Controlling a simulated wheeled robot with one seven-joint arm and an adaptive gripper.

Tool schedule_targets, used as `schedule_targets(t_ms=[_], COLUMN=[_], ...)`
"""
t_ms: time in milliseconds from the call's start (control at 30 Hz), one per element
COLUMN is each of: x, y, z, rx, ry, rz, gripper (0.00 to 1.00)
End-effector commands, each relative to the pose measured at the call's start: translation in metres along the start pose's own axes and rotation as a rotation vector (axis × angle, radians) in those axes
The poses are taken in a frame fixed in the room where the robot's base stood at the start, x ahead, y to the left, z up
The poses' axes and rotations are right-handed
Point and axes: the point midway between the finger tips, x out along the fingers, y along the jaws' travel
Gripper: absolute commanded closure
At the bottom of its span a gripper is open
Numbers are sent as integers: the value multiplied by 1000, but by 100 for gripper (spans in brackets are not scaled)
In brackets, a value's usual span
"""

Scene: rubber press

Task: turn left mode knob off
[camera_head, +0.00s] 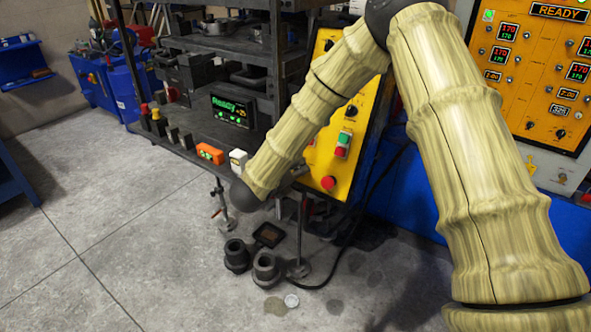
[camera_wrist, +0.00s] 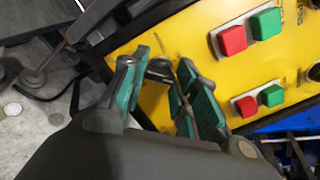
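In the wrist view, a dark knob (camera_wrist: 160,69) stands on the yellow control panel (camera_wrist: 205,78), between the fingertips of my gripper (camera_wrist: 163,64). The teal-padded fingers are spread, one on each side of the knob. I cannot tell whether either pad touches it, and the knob's pointer direction is not readable. The head view shows the yellow panel (camera_head: 371,100) behind my arm, with black knobs (camera_head: 328,45) (camera_head: 351,111). My arm hides much of the panel there, and my gripper is not clearly seen.
Red (camera_wrist: 232,40) and green (camera_wrist: 266,23) buttons sit to the right of the knob, with another pair below. A red round button (camera_head: 328,183) is low on the panel. A dark shelf (camera_head: 200,135) with small items stands left of my arm.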

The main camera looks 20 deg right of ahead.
Motion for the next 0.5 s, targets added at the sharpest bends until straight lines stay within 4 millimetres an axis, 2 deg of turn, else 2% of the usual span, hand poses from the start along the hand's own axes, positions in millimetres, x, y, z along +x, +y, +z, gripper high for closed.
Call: schedule_targets(t_ms=[67,500], x=[0,0], y=[0,0], z=[0,0], rx=[0,-81], ry=[0,-1], rz=[0,6], gripper=[94,94])
